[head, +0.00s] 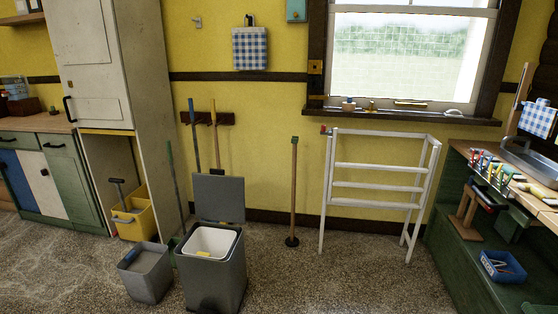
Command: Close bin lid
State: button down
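The grey bin (216,282) stands on the floor left of the picture's middle. Its grey lid (219,198) is hinged up at the back and stands roughly upright, so the bin is open. A white inner liner (208,241) shows inside, with a small yellow item (203,253) at its front. A dark pedal-like part (207,306) is at the bin's front foot, near the picture's bottom edge. My gripper is not in view.
A smaller grey open bucket (146,272) stands close left of the bin. A plunger (293,200) and white drying rack (378,186) stand right. Floor (330,285) right of the bin is clear.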

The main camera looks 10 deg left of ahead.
aim_at(218, 196)
jog(key=i+u, duration=0.15)
jog(key=i, duration=0.5)
jog(key=i+l+u, duration=0.1)
jog(key=i, duration=0.5)
jog(key=i+l+u, duration=0.15)
jog(key=i, duration=0.5)
jog(key=i+u, duration=0.15)
jog(key=i, duration=0.3)
jog(key=i+l+u, duration=0.2)
jog(key=i, duration=0.25)
jog(key=i+l+u, duration=0.15)
jog(key=i, duration=0.3)
jog(key=i+l+u, duration=0.2)
jog(key=i, duration=0.2)
jog(key=i+l+u, duration=0.15)
jog(key=i+l, duration=0.05)
jog(key=l, duration=0.1)
